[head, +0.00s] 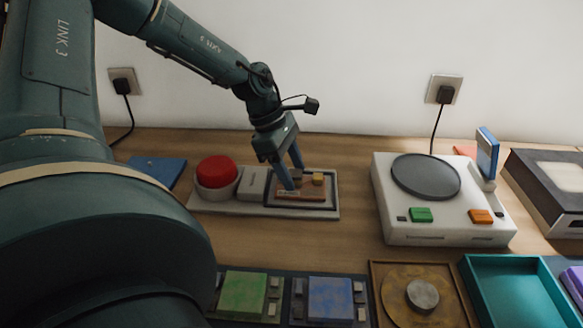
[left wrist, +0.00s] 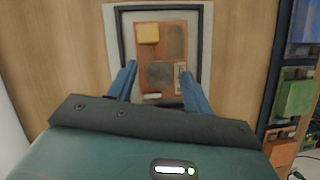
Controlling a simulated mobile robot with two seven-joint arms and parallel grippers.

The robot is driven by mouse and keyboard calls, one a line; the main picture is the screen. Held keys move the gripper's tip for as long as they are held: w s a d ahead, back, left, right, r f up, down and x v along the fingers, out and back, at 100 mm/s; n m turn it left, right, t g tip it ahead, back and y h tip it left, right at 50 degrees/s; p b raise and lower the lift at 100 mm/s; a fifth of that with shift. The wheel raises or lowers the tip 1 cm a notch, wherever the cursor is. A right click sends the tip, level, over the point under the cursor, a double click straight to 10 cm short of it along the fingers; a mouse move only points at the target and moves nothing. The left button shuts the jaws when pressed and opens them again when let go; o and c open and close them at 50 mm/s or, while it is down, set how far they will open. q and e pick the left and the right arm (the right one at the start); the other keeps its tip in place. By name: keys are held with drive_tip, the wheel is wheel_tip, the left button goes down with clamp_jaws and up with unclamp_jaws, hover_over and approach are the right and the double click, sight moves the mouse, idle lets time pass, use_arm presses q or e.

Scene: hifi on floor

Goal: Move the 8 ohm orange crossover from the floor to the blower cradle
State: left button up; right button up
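The orange crossover (head: 312,192) lies flat inside the dark-framed recess of the pale blower cradle (head: 230,208), to the right of the cradle's red dome. It is an orange board with a yellow block and grey parts, and it also shows in the left wrist view (left wrist: 147,58). I cannot read an 8 ohm marking on it. My left gripper (head: 294,178) is above the board, fingers pointing down. In the left wrist view the blue fingers (left wrist: 159,72) stand apart near the board's two sides, with nothing clearly clamped between them. My right gripper is not in view.
A white device (head: 450,232) with a grey disc and an upright blue piece stands to the right. Beyond it is a dark box (head: 540,195). Green (head: 242,294) and blue (head: 330,298) modules and a teal tray (head: 515,300) line the front. A blue flat piece (head: 158,170) lies behind left.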

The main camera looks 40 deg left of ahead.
use_arm(q)
drive_tip(key=shift+a+r, duration=0.1)
drive_tip(key=shift+r, duration=0.3)
drive_tip(key=p+v, duration=0.1)
drive_tip(key=v, duration=1)
drive_tip(key=shift+r, duration=0.2)
